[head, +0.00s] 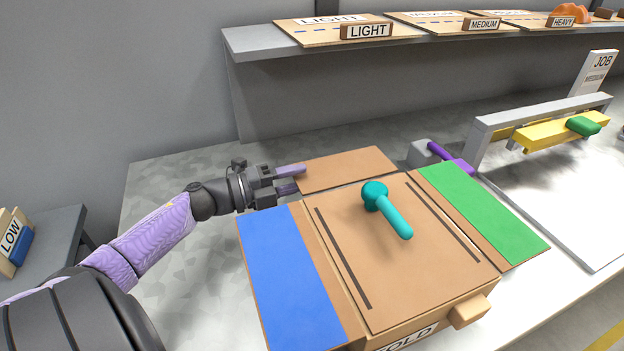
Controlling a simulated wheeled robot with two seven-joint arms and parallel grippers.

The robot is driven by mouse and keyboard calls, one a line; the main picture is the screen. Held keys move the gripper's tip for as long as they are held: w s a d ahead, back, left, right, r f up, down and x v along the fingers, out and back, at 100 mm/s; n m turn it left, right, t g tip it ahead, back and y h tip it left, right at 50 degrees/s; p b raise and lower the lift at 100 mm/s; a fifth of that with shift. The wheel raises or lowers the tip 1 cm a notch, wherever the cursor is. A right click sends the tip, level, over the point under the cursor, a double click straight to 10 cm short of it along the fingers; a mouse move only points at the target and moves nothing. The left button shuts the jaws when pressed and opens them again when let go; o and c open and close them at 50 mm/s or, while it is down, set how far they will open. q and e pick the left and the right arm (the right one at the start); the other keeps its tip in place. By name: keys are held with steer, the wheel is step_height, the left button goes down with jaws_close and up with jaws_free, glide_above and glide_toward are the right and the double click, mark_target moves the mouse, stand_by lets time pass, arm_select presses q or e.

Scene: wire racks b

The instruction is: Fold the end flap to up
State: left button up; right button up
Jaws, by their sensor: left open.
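The fold fixture (350,250) is a brown board with two dark slots and a "FOLD" label on its front. Its plain brown end flap (347,168) lies about flat at the far edge. A blue side flap (290,275) lies out to the left and a green side flap (484,210) to the right. My right gripper is out of view.
A grey block with a purple bar (455,158) sits right of the end flap. Beyond it stands a grey frame with a yellow bar (550,133). A shelf (260,42) with LIGHT, MEDIUM and HEAVY labels runs behind. The grey table (185,250) is clear left of the fixture.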

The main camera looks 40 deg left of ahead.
mark_target(311, 174)
arm_select(q)
steer(key=x, duration=0.3)
steer(key=shift+w+d+b, duration=0.1)
steer(key=shift+w+b, duration=0.1)
steer(key=shift+b, duration=0.1)
jaws_close()
stand_by(1.2)
